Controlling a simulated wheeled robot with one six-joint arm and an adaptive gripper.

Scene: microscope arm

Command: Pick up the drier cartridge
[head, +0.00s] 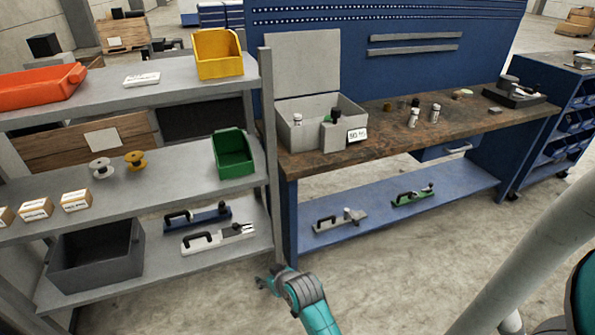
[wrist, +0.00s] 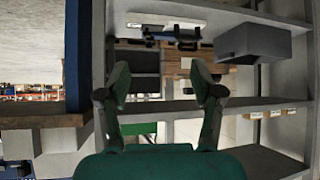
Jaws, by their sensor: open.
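Small silver cylinders with dark caps stand on the brown workbench top (head: 390,142) in the head view. Two are near its middle, a left one (head: 413,118) and a right one (head: 435,113); another (head: 297,120) is in the open grey box (head: 283,108). I cannot tell which of them, if any, is the drier cartridge. My gripper (head: 268,283) is low in front of the gap between the shelf rack and the bench, apart from all these. In the wrist view my gripper (wrist: 163,84) has its fingers spread with nothing between them. No cylinder can be made out there.
The grey rack at left holds a green bin (head: 233,153), yellow bin (head: 218,54), orange tray (head: 40,86) and dark crate (head: 97,258). Clamp-like tools lie on the bench's blue lower shelf (head: 440,208). A black device (head: 514,92) stands at the bench's right end. The floor in front is clear.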

